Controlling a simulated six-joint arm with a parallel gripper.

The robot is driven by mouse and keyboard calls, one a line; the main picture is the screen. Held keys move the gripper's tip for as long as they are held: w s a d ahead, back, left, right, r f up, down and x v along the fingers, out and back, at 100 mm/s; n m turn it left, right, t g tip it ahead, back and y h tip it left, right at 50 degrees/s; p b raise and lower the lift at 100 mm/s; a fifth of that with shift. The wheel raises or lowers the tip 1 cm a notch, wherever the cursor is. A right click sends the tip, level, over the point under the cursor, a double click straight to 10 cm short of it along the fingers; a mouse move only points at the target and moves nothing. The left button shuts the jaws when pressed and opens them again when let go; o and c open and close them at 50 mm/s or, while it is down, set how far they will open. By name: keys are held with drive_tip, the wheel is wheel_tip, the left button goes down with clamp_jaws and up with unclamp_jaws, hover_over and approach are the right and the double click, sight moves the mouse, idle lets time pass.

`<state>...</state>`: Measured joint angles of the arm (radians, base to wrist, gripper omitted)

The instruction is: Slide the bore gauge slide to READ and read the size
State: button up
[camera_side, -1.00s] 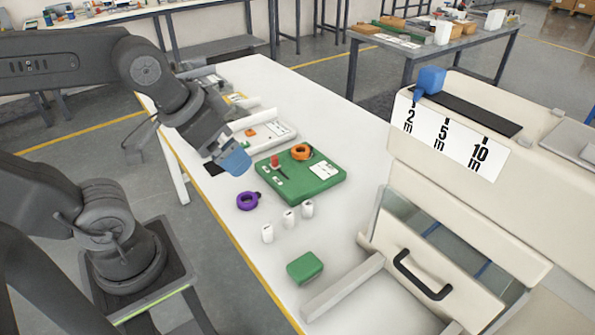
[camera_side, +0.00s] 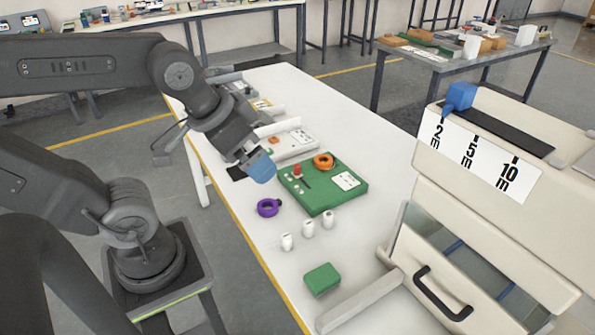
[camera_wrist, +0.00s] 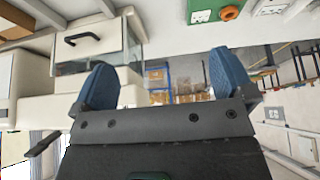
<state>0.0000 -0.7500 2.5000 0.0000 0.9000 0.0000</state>
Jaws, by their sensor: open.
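The bore gauge appears to be the green block (camera_side: 325,199) on the white table. On it are a red knob (camera_side: 297,169) by a dark slot, an orange ring (camera_side: 324,161) and a white label card (camera_side: 346,181). Its lettering is too small to read. A purple ring (camera_side: 269,207) lies just in front of the block. My gripper (camera_side: 262,169), with blue fingertips, is above the table left of the block, apart from it and empty. In the wrist view my gripper (camera_wrist: 163,80) shows its fingers spread. The orange ring (camera_wrist: 230,13) shows at that view's top edge.
Several small white cylinders (camera_side: 308,229) and a small green box (camera_side: 322,279) stand nearer the camera. A cream machine (camera_side: 440,185) marked 2, 5 and 10 m, with a black-handled drawer, fills the right. A white tray (camera_side: 292,147) lies behind the block. The table's far right is clear.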

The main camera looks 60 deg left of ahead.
drive_tip(key=shift+c, duration=0.3)
drive_tip(key=shift+w+a+r, duration=0.1)
drive_tip(key=shift+w, duration=0.05)
drive_tip(key=shift+c, duration=0.7)
drive_tip(key=w+a+m, duration=0.1)
drive_tip(key=w, duration=0.1)
drive_tip(key=w+a+g, duration=0.1)
drive_tip(key=w, duration=0.2)
drive_tip(key=w+a+m, duration=0.1)
drive_tip(key=w+a, duration=0.1)
drive_tip(key=w, duration=0.1)
drive_tip(key=shift+a+r+m+g+y, duration=0.1)
drive_tip(key=shift+r+m+g+y, duration=0.05)
drive_tip(key=shift+m+g+y, duration=0.2)
drive_tip(key=c, duration=0.6)
drive_tip(key=shift+m+g, duration=0.55)
drive_tip(key=shift+m, duration=0.2)
drive_tip(key=w+a, duration=0.1)
drive_tip(key=w+a+f, duration=0.1)
drive_tip(key=w, duration=0.1)
drive_tip(key=w+a, duration=0.2)
drive_tip(key=shift+w+f, duration=0.2)
drive_tip(key=shift+f, duration=0.15)
drive_tip(key=shift+c, duration=0.9)
drive_tip(key=m+g, duration=0.3)
drive_tip(key=m, duration=0.2)
hover_over(297, 165)
wheel_tip(297, 165, down, 13)
wheel_tip(297, 165, down, 13)
drive_tip(key=shift+r, duration=0.2)
